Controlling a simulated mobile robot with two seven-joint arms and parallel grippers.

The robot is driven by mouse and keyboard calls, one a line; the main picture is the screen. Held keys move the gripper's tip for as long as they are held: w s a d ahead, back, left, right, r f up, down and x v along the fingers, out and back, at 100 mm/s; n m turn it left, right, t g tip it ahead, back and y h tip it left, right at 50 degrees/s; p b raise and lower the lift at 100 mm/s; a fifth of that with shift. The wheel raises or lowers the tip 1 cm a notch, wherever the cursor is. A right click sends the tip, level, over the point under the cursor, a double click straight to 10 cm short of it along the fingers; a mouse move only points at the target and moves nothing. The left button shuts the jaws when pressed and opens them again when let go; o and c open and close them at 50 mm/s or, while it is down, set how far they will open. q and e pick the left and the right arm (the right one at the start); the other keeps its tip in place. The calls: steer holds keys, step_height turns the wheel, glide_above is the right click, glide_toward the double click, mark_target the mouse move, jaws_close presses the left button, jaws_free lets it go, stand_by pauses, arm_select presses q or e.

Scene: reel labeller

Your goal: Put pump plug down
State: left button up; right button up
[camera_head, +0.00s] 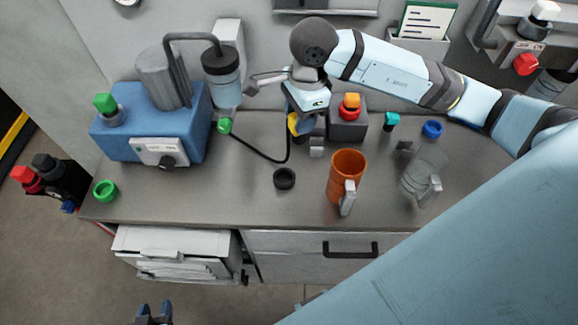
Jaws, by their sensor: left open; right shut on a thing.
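The blue pump unit (150,125) stands at the left of the grey counter. A black cable (262,155) runs from a green piece (225,125) beside it, in a loop over the counter, up to my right gripper (301,125). My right gripper is shut on the pump plug at the cable's end. A yellow part (293,122) shows at its fingers; the plug is mostly hidden by them. Whether the plug touches anything below is hard to tell. My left gripper (154,312) is open and empty at the bottom edge, in front of the counter and away from it.
A small grey block (317,147) and a black ring (284,178) lie near the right gripper. A grey box with a red button (349,103), an orange mug (346,170) and a clear mug (424,172) stand to the right. A green ring (105,190) lies front left.

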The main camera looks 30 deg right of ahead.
arm_select(q)
steer(key=shift+f, duration=0.75)
arm_select(e)
steer(key=shift+w+a+f+n+g, duration=0.15)
steer(key=shift+w+a+f+n, duration=0.25)
steer(key=shift+f+n, duration=1.75)
steer(key=shift+w+a+f+n+g, duration=0.2)
steer(key=shift+a+f+n, duration=0.45)
steer(key=shift+f, duration=3.05)
steer(key=shift+w+a+f+n+g, duration=0.2)
steer(key=shift+a+f+n, duration=0.25)
steer(key=shift+f+n, duration=1.7)
steer(key=shift+f+m, duration=0.75)
steer(key=shift+f+b, duration=0.1)
steer(key=shift+b, duration=0.3)
steer(key=o, duration=1)
arm_select(q)
steer(key=shift+f, duration=0.1)
